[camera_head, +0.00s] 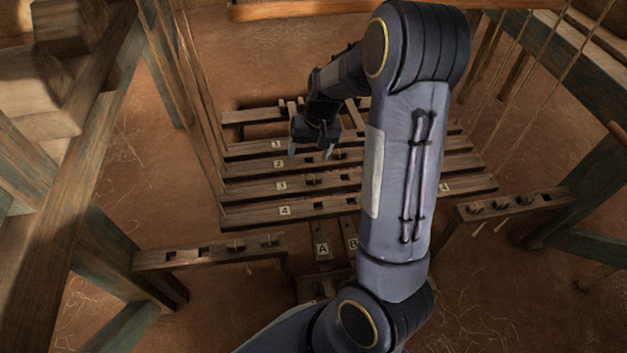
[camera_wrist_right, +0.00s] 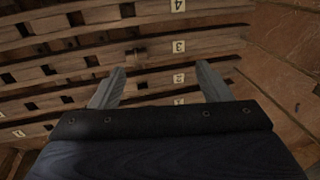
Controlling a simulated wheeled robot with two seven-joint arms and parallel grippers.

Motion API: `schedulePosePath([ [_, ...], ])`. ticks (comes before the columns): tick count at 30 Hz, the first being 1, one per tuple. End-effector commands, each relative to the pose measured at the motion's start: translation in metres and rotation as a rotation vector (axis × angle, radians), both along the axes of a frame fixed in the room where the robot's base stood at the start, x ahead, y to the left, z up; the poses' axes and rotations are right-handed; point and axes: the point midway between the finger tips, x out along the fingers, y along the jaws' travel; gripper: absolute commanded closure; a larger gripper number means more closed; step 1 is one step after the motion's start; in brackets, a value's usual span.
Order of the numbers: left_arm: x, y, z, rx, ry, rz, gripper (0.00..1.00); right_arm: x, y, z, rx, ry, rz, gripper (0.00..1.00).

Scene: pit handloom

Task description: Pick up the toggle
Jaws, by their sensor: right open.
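My right gripper (camera_head: 311,151) is open and empty, pointing down over the numbered wooden bars (camera_head: 245,188). In the right wrist view its two fingers (camera_wrist_right: 161,82) are spread apart, with bars beyond them. A small brown wooden piece (camera_wrist_right: 136,53), perhaps the toggle, sits at the bar labelled 3, beyond the gap between the fingertips and nearer the left one. The gripper appears apart from it. Which small peg is the toggle is not clear. My right arm hides part of the bars in the head view. My left gripper is out of view.
A slotted rail with pegs (camera_head: 210,257) stands at the left, and another slotted rail (camera_head: 515,206) at the right. Cords (camera_head: 196,95) hang on both sides. Treadles marked A (camera_head: 322,249) and B lie in front. Loom posts flank the pit floor.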

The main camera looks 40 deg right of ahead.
Motion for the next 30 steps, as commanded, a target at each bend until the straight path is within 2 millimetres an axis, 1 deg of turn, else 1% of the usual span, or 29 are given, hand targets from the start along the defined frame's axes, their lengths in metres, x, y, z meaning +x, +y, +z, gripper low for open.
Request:
schedulePosePath([
  [1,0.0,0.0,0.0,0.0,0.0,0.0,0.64,0.009,-0.011,-0.022,-0.034,0.04,-0.003,0.29],
  [3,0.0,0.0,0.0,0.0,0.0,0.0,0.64,0.017,-0.024,-0.044,-0.074,0.074,-0.006,0.29],
  [6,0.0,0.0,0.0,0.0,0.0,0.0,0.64,0.025,-0.037,-0.067,-0.118,0.109,-0.004,0.29],
  [9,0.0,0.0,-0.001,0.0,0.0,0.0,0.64,0.028,-0.044,-0.08,-0.143,0.128,-0.001,0.29],
  [12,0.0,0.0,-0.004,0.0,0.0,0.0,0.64,0.03,-0.046,-0.091,-0.153,0.135,0.0,0.29],
  [16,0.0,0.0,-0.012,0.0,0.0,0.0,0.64,0.03,-0.046,-0.107,-0.153,0.135,0.0,0.29],
  [20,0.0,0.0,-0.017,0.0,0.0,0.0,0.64,0.031,-0.046,-0.117,-0.153,0.135,0.001,0.29],
  [23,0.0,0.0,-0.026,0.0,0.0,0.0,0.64,0.033,-0.044,-0.129,-0.152,0.134,0.0,0.29],
  [26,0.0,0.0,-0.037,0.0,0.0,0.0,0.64,0.036,-0.042,-0.147,-0.153,0.135,0.001,0.29],
  [30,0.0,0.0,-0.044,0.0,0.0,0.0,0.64,0.036,-0.042,-0.162,-0.152,0.135,-0.001,0.29],
])
